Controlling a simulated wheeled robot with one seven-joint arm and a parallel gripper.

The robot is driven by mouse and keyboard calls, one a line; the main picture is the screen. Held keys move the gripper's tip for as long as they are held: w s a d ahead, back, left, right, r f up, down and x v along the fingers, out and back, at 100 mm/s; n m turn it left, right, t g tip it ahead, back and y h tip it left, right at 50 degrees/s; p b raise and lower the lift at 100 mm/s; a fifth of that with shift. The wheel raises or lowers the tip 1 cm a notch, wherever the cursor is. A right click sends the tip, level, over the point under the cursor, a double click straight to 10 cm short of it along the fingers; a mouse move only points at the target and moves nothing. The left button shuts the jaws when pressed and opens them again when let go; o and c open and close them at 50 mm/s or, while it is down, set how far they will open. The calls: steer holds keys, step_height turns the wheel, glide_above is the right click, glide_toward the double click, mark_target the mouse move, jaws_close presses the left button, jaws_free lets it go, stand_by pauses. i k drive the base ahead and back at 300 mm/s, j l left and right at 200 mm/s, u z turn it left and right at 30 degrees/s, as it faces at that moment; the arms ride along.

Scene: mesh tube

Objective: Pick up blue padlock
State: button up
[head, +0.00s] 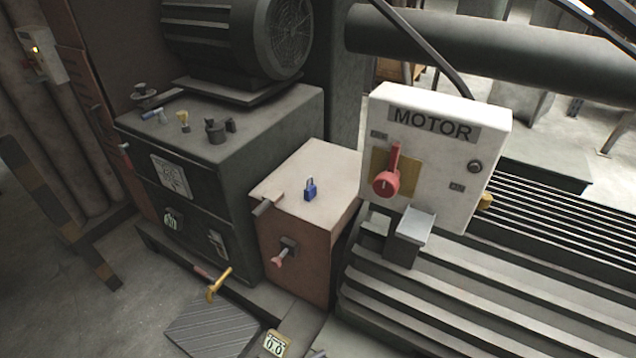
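The blue padlock (310,191) stands upright on top of a box-shaped cabinet (290,172) with a pale top and brownish sides, near the middle of the head view. Its shackle points up and nothing touches it from above. My gripper does not show in this view.
A white MOTOR switch box (436,145) with a red handle (387,178) rises right of the cabinet. A dark machine block (215,145) carrying a large motor (240,35) stands left. A yellow-handled lever (218,284) sticks out low in front. The cabinet top around the padlock is mostly clear.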

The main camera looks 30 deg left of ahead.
mark_target(310, 192)
steer(key=i+j, duration=0.1)
steer(key=j, duration=0.4)
steer(key=i+j, duration=0.1)
steer(key=j, duration=0.45)
steer(key=i+j, duration=0.1)
steer(key=j, duration=0.4)
steer(key=i+j, duration=0.1)
steer(key=j, duration=0.45)
steer(key=i+j, duration=0.15)
steer(key=j, duration=0.35)
steer(key=i+j, duration=0.1)
steer(key=j, duration=0.4)
